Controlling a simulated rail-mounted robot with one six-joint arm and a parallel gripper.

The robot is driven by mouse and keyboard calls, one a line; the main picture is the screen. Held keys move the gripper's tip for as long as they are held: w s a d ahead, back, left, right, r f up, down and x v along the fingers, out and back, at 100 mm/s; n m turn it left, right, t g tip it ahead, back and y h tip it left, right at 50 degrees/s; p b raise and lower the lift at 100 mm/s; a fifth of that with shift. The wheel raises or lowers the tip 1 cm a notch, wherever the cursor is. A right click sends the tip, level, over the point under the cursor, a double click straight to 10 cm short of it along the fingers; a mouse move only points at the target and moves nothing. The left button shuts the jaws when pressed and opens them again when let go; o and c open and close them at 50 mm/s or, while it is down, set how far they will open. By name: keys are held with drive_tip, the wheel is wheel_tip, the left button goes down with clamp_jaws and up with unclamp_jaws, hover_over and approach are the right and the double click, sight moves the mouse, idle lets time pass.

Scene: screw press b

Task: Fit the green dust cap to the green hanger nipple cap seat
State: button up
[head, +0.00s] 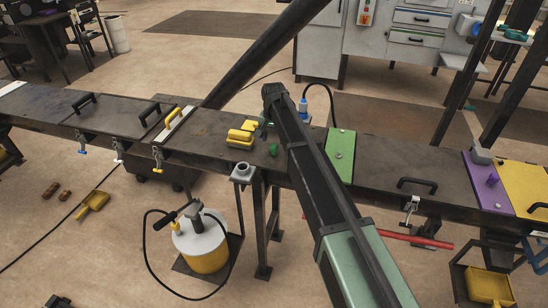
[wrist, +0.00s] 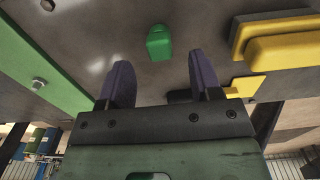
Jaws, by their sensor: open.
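A small green piece (wrist: 159,42), which looks like the dust cap, stands on the dark bench top in the wrist view, just beyond my fingertips and roughly centred between them. A small green piece, probably the same one, shows in the head view (head: 274,150). My gripper (wrist: 160,70) is open and empty, its two purple fingers apart and not touching the green piece. In the head view my arm hides the gripper. Another green part (head: 263,119) shows partly behind my arm; I cannot tell whether it is the nipple cap seat.
Yellow blocks (head: 240,138) stand left of the green piece, and at upper right in the wrist view (wrist: 280,45). A green plate (head: 341,145) with bolts lies to the right. A drum (head: 205,250) stands before the bench (head: 215,125). Bench handles rise farther left.

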sight(274, 145)
wheel_tip(274, 145, down, 6)
drive_tip(key=b, duration=0.5)
drive_tip(key=shift+r, duration=0.5)
drive_tip(key=shift+c, duration=0.4)
drive_tip(key=c, duration=0.9)
drive_tip(key=shift+r, duration=0.1)
wheel_tip(274, 145, up, 20)
drive_tip(key=p, duration=2)
